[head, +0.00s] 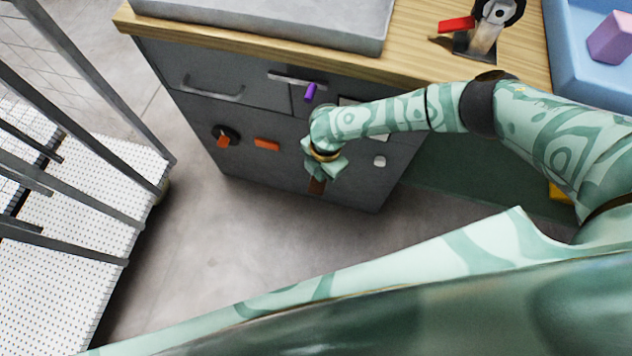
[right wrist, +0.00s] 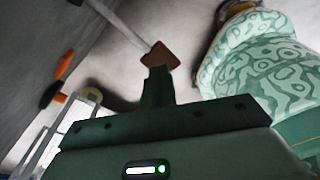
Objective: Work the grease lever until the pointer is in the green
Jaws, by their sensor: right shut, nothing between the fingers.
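A lever with a brown grip (head: 317,186) sticks out low on the front of the grey cabinet (head: 358,192). In the right wrist view, the brown grip (right wrist: 160,56) is on the end of a thin metal rod (right wrist: 122,24). My right gripper (head: 322,172) is at the cabinet front, just above the grip in the head view. Its fingers (right wrist: 157,72) are shut and empty, with their tips right at the grip; I cannot tell whether they touch. I see no gauge, pointer or green zone. My left gripper is not in view.
The cabinet front also has a purple handle (head: 310,92), an orange-and-black knob (head: 223,141), an orange block (head: 267,145) and a white knob (head: 379,161). A wooden worktop (head: 440,65) overhangs it. Steel railings stand at left. The floor in front is clear.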

